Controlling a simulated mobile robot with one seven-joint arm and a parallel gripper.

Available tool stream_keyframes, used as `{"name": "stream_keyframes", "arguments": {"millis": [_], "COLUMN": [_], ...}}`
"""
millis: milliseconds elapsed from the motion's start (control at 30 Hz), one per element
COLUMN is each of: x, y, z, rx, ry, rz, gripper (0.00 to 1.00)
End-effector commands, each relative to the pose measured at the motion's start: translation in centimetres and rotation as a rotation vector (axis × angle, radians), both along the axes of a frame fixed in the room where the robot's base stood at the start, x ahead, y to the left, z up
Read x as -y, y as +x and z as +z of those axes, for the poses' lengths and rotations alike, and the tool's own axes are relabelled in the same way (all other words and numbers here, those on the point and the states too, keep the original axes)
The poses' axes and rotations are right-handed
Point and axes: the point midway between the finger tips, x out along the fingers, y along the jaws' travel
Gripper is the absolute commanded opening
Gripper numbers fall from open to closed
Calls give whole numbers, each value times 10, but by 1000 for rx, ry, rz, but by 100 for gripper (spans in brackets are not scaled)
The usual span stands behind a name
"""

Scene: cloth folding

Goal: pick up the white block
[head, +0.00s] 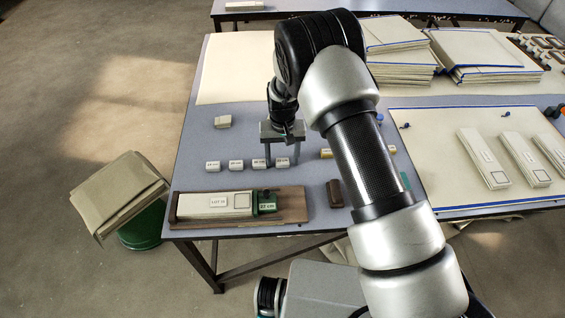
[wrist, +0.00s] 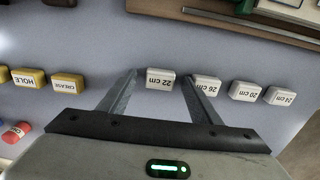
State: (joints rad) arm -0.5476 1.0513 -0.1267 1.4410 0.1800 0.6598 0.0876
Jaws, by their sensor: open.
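Several small white blocks stand in a row on the blue-grey table (head: 195,142). In the wrist view they read 22 cm (wrist: 160,79), 26 cm (wrist: 207,86), 20 cm (wrist: 246,91) and 24 cm (wrist: 280,96). The task does not say which one. My gripper (head: 282,158) points down at the right end of the row in the head view. It is open; in the wrist view its fingers (wrist: 160,75) are on either side of the 22 cm block, with the 26 cm block close by the right finger. I cannot tell whether the fingers touch it.
Yellow blocks marked CREASE (wrist: 68,84) and HOLE (wrist: 29,77) stand beside the row. A wooden tray (head: 187,225) with folded cloth lies in front. A brown block (head: 334,193) lies right of the tray. A small beige block (head: 223,121) stands behind the row.

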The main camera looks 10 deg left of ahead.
Motion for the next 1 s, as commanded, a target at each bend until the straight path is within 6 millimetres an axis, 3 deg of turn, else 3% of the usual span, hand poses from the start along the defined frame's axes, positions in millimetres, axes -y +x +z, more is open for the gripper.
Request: {"name": "stream_keyframes", "arguments": {"millis": [33, 300, 633, 1000], "x": [0, 0, 0, 0], "y": [0, 0, 0, 0], "z": [0, 0, 11, 81], "rx": [0, -1, 1, 2], "ry": [0, 0, 1, 1], "rz": [0, -1, -1, -1], "gripper": [56, 14, 14, 14]}}
